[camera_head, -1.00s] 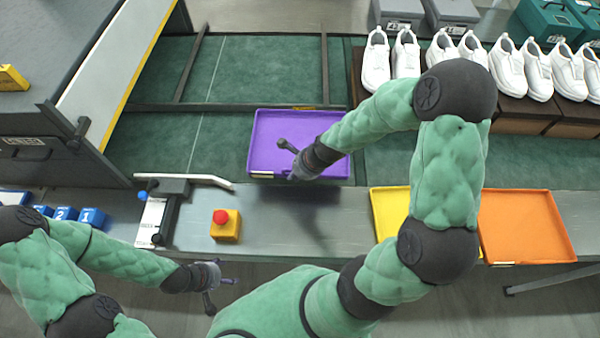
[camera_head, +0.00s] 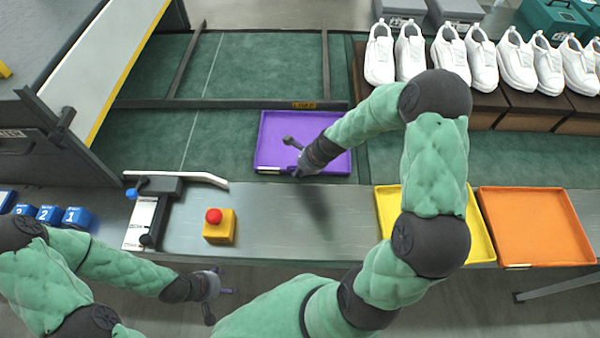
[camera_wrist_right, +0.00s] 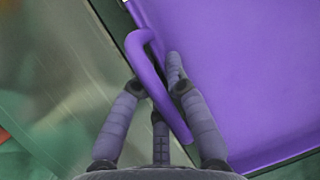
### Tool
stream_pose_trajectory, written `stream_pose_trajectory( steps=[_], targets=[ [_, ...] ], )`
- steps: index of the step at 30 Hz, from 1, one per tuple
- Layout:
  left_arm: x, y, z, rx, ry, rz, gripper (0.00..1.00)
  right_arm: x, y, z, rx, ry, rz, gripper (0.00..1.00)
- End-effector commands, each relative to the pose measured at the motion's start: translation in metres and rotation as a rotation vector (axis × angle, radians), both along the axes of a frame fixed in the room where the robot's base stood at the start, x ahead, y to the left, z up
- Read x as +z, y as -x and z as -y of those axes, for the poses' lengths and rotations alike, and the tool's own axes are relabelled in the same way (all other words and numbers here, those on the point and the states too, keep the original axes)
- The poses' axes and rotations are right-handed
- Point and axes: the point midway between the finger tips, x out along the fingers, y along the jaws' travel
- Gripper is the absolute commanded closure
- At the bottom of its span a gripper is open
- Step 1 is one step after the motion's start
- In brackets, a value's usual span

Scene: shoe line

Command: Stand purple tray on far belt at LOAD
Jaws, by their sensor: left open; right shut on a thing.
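My right gripper (camera_head: 293,160) is at the tray's near edge. In the right wrist view the right gripper (camera_wrist_right: 165,95) is shut on the purple tray's rim handle (camera_wrist_right: 160,85), with the tray floor (camera_wrist_right: 240,70) to the right. My left gripper (camera_head: 218,294) is open and empty in front of the near metal counter.
A yellow tray (camera_head: 388,205) and an orange tray (camera_head: 535,225) lie on the near metal counter (camera_head: 290,235). A red-buttoned yellow box (camera_head: 219,232) and a white-armed fixture (camera_head: 150,215) stand left. White shoes (camera_head: 515,65) line the back right.

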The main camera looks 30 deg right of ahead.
Motion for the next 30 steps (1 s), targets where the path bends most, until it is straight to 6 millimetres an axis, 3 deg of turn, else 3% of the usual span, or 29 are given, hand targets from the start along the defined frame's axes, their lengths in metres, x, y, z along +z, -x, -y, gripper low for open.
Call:
stream_pose_trajectory(
  steps=[10, 11, 12, 23, 30],
  targets=[
    [-0.001, 0.000, 0.000, 0.000, 0.000, 0.001, 0.30, -0.001, -0.001, 0.001, -0.001, 0.002, 0.003, 1.00],
    [-0.001, 0.000, 0.000, 0.000, 0.000, 0.001, 0.30, -0.002, -0.001, 0.000, -0.002, 0.001, 0.001, 0.82],
    [-0.001, 0.000, 0.000, 0.000, 0.000, 0.001, 0.30, -0.001, -0.001, 0.000, -0.002, 0.001, 0.001, 0.75],
    [0.001, 0.000, 0.000, 0.000, 0.000, 0.001, 0.30, 0.001, -0.001, 0.000, -0.001, 0.001, 0.002, 0.75],
    [0.019, 0.000, 0.000, 0.000, 0.000, 0.001, 0.30, 0.033, 0.009, 0.008, -0.001, 0.002, 0.003, 0.75]
  ],
)
